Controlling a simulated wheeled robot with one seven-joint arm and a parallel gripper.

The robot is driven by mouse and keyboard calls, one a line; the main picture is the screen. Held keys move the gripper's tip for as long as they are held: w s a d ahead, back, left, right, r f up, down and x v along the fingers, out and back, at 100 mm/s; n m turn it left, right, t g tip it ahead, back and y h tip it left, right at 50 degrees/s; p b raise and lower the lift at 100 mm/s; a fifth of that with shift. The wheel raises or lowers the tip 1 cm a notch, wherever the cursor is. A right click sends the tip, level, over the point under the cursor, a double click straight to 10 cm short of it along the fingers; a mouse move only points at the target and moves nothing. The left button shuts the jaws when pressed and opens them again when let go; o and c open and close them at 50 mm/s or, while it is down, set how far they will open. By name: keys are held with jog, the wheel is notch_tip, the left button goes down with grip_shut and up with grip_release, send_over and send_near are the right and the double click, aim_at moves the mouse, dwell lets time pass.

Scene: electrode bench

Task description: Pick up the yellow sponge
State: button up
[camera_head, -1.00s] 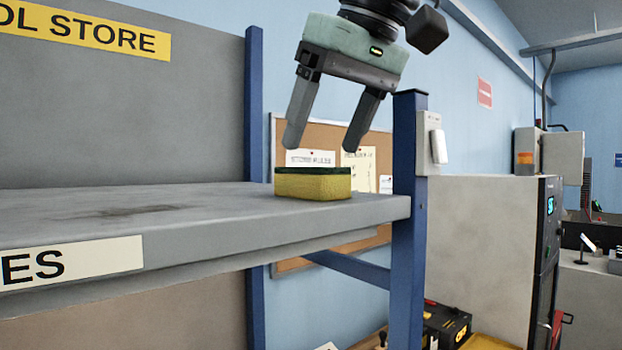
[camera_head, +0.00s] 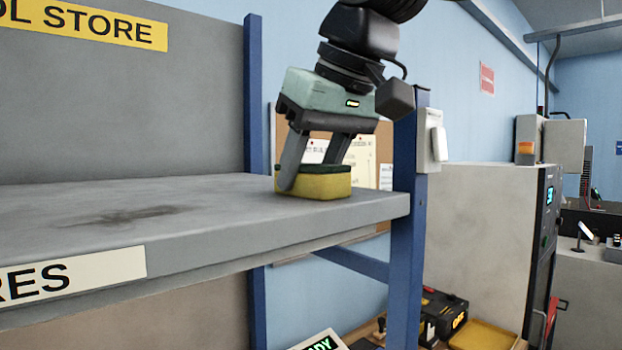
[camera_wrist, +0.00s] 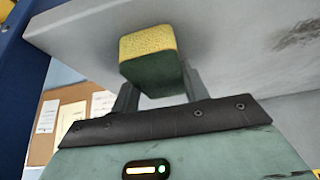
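The yellow sponge (camera_head: 325,187) with its dark green scouring top sits near the right end of the grey shelf (camera_head: 230,215). It still rests on the shelf. My gripper (camera_head: 312,178) points down over it, with one finger in front of its left part and the other passing behind it, its tip hidden. In the wrist view, the sponge (camera_wrist: 149,45) fills the space between my fingers (camera_wrist: 160,88), and the fingers look closed in on its sides.
A blue upright post (camera_head: 405,230) with a white switch box (camera_head: 432,145) stands just right of the sponge. A cork board (camera_head: 375,150) hangs behind. The shelf to the left is clear apart from a dark stain (camera_head: 135,215).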

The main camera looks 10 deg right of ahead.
aim_at(311, 164)
jog(key=shift+r, duration=0.1)
notch_tip(311, 164, up, 10)
jog(key=shift+f, duration=0.1)
dwell(0.7)
jog(key=shift+o, duration=1.4)
jog(key=shift+c, duration=1.1)
